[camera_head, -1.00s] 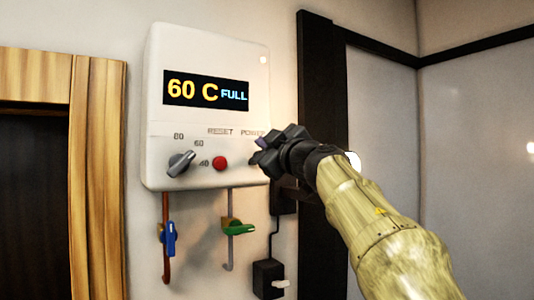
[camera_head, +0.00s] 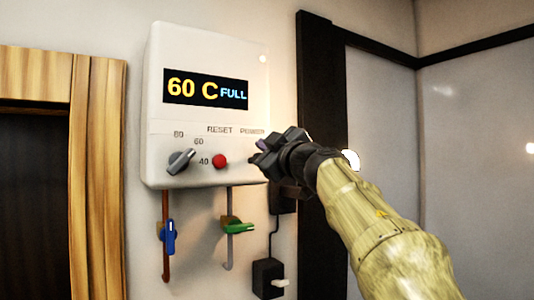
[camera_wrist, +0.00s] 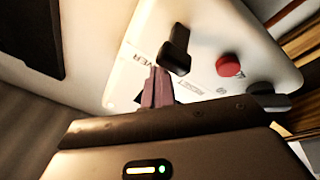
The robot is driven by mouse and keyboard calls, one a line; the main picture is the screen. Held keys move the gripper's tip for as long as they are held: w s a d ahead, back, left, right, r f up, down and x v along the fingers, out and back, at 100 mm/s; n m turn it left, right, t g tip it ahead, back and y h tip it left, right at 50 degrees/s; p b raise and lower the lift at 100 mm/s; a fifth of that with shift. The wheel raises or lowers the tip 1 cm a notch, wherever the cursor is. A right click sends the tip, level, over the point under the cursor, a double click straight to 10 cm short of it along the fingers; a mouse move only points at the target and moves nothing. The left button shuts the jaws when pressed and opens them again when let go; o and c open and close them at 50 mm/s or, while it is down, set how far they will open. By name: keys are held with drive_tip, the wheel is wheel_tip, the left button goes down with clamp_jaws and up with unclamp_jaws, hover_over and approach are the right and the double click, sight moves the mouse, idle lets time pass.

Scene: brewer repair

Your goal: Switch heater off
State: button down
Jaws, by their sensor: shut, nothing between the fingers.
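The white heater (camera_head: 205,55) hangs on the wall, its display reading "60 C FULL" and a small light (camera_head: 262,58) glowing at its upper right. My gripper (camera_head: 263,152) is shut and empty at the heater's lower right, by the POWER label (camera_head: 252,131). In the wrist view the shut fingers (camera_wrist: 157,88) are close to the panel, beside a black power switch (camera_wrist: 175,50). Whether they touch it I cannot tell. In the head view the gripper mostly hides that switch.
A red reset button (camera_head: 219,161) and a grey temperature knob (camera_head: 181,161) sit left of my gripper. Below are pipes with a blue valve handle (camera_head: 169,237) and a green one (camera_head: 237,228). A black socket (camera_head: 268,279) is lower right. A wooden frame (camera_head: 97,180) stands left.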

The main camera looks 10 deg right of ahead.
drive_tip(key=shift+w+f+b, duration=0.1)
drive_tip(key=shift+f+b, duration=1)
drive_tip(key=shift+f, duration=0.6)
drive_tip(key=shift+s+r+p, duration=0.3)
drive_tip(key=shift+r+p, duration=0.1)
drive_tip(key=shift+p, duration=0.05)
drive_tip(key=shift+s+d+r, duration=0.15)
drive_tip(key=shift+s, duration=0.25)
drive_tip(key=shift+s+d+r, duration=0.1)
drive_tip(key=shift+s+d, duration=0.05)
drive_tip(key=shift+s, duration=0.2)
drive_tip(key=shift+w, duration=0.1)
drive_tip(key=s+d, duration=0.2)
drive_tip(key=s, duration=0.4)
drive_tip(key=shift+s+p, duration=0.35)
drive_tip(key=shift+s, duration=0.05)
drive_tip(key=shift+d, duration=0.1)
